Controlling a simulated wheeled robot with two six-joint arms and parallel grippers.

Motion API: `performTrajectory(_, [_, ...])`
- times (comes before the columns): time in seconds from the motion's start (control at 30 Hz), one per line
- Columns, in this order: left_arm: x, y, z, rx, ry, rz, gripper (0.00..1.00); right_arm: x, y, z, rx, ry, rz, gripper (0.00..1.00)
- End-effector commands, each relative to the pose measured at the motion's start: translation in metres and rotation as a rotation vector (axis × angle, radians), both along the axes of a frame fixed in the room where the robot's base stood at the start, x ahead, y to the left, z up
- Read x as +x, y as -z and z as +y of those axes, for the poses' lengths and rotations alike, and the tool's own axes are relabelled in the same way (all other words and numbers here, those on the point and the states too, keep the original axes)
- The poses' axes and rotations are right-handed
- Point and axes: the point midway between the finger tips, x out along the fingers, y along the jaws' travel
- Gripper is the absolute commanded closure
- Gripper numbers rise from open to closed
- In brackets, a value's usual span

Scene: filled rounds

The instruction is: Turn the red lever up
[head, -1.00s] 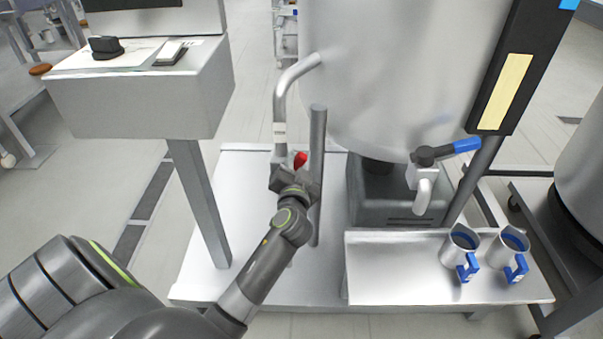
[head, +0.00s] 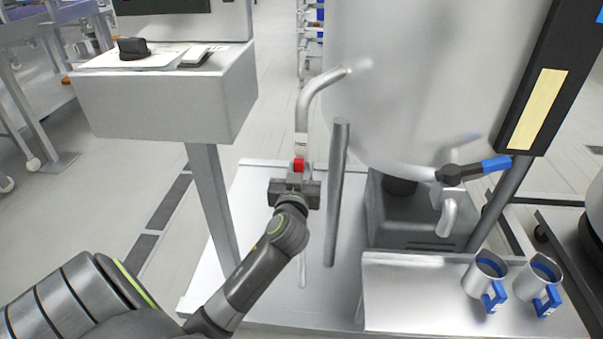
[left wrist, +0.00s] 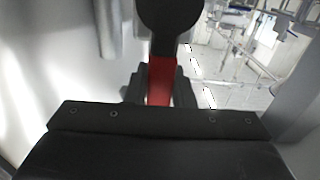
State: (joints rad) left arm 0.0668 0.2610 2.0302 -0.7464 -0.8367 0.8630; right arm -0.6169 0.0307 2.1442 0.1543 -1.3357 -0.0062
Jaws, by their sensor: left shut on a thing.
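The red lever (head: 298,164) is on the pipe (head: 302,125) that bends out of the left side of the big tank. In the head view only a small red part shows above my left gripper (head: 297,178). In the left wrist view the red lever (left wrist: 161,80) runs down from a dark round hub (left wrist: 169,14) into the jaws. My left gripper is shut on the red lever. The jaws hide its lower end. My right gripper is not in view.
A grey upright post (head: 337,190) stands close to the right of my gripper. A blue-handled tap (head: 465,172) is on the tank (head: 420,80). Two blue-handled mugs (head: 488,275) stand on a metal shelf (head: 410,300). A console (head: 165,105) stands to the left.

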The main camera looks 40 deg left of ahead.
Motion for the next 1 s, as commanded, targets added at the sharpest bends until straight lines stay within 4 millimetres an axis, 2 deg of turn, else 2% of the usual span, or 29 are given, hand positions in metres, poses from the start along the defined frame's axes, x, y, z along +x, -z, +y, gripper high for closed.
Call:
performTrajectory(0.43, [-0.0001, -0.0006, 0.0005, -0.012, 0.000, -0.009, 1.00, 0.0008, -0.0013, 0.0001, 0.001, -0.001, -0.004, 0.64])
performTrajectory(0.47, [-0.0001, -0.0006, 0.0005, -0.012, 0.000, -0.009, 0.76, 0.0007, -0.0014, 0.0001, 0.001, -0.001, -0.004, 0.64])
performTrajectory(0.6, [-0.0001, -0.0005, 0.0006, -0.011, 0.000, -0.008, 0.57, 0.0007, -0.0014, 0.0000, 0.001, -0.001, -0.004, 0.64])
performTrajectory(1.0, [0.0004, 0.0000, 0.0000, -0.009, 0.001, -0.006, 0.56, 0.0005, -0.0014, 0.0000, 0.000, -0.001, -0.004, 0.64])
